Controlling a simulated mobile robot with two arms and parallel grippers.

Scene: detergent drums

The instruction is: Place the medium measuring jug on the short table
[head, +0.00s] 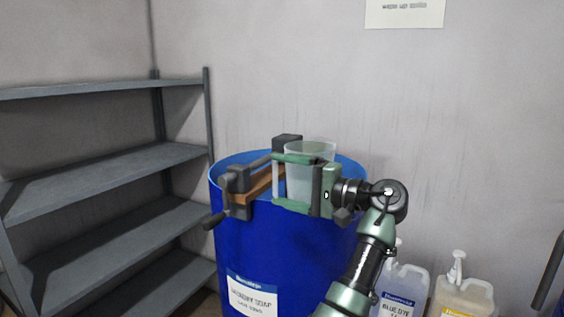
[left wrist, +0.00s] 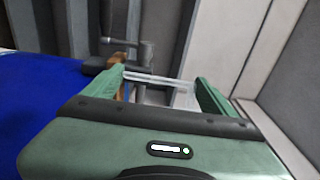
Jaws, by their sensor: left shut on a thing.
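The measuring jug (head: 311,152) is a clear, open-topped vessel over the near right part of the blue drum's top in the head view. My left gripper (head: 296,180) is shut on it; its green and black parts hide much of the jug's lower part. In the left wrist view, clear material of the jug (left wrist: 160,81) shows between the two green fingers (left wrist: 162,92). I cannot tell whether the jug touches anything beneath it. No short table shows in either view. My right gripper is not in view.
A blue drum (head: 285,250) with a laundry soap label stands below the jug. A wooden bar (head: 260,186) with dark clamps lies at its rim. Empty grey shelves (head: 110,165) stand at left. A blue dye jug (head: 402,287) and a yellowish pump bottle (head: 462,296) stand at lower right.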

